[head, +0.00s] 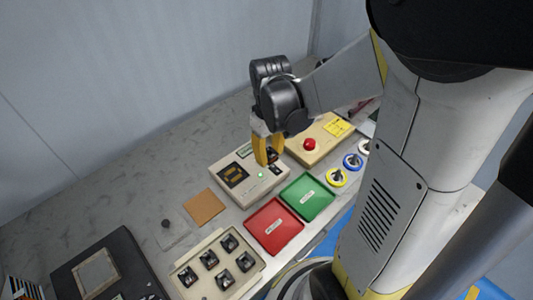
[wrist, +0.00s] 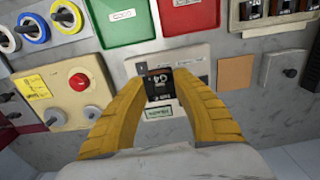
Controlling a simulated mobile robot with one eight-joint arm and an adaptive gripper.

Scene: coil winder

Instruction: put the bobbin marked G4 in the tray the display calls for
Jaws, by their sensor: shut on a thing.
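My gripper (head: 266,152) has yellow fingers, shut on a dark bobbin marked G4 (wrist: 160,84) in the wrist view. They are over the beige winder unit (head: 249,190); I cannot tell whether the bobbin touches it. The unit's dark display (head: 233,174) shows amber characters too small to read in the head view. A green tray (head: 307,197) and a red tray (head: 273,226) lie side by side in front of the unit. They also show in the wrist view as the green tray (wrist: 128,22) and the red tray (wrist: 190,16). Their labels are not clearly legible.
A beige rack (head: 190,272) holds several dark bobbins at the front left. A box with a red button (head: 309,144) stands right of the unit. Wire spools (head: 337,177) line the right. A brown pad (head: 204,207) lies left of the unit. A black device (head: 125,262) is far left.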

